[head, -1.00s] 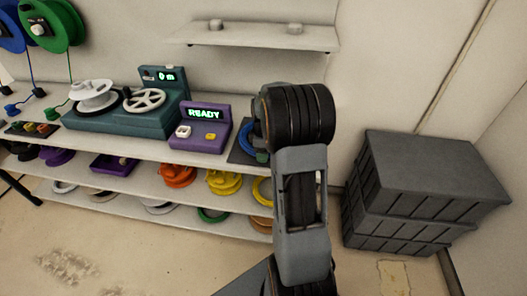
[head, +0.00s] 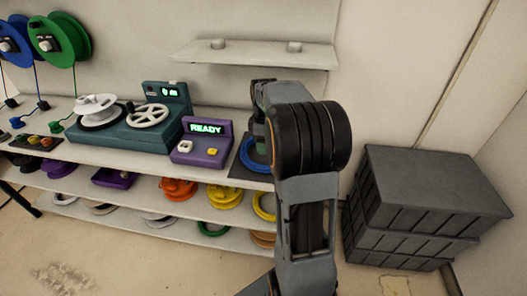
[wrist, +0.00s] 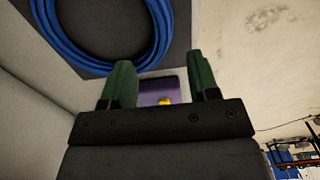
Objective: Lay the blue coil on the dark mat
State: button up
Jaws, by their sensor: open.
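The blue coil (head: 248,162) lies on the dark mat (head: 237,170) at the right end of the worktop, partly hidden by my arm in the head view. In the wrist view the coil (wrist: 110,68) shows as a ring of several strands lying flat within the mat (wrist: 181,30), cut off by the top edge. My gripper (wrist: 162,78) has its two green fingers wide apart with nothing between them. It is apart from the coil, its fingers pointing toward the mat's edge. In the head view the gripper is mostly hidden behind my arm.
A purple box reading READY (head: 205,143) stands just left of the mat. A teal winder (head: 150,125) is further left. A shelf (head: 260,55) hangs above, lower shelves hold several coloured coils, and grey crates (head: 420,200) stand at right.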

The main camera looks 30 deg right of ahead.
jog(key=s+a+m+t, duration=0.3)
jog(key=s+a+m, duration=0.6)
jog(key=s+a, duration=0.6)
jog(key=a, duration=0.4)
jog(key=shift+s+f, duration=0.15)
jog(key=shift+f, duration=0.1)
notch_tip(320, 180, up, 8)
jog(key=p, duration=0.7)
jog(key=shift+s+r+t, duration=0.15)
jog(key=shift+r+t, duration=0.05)
jog(key=shift+t, duration=0.1)
jog(key=shift+a, duration=0.1)
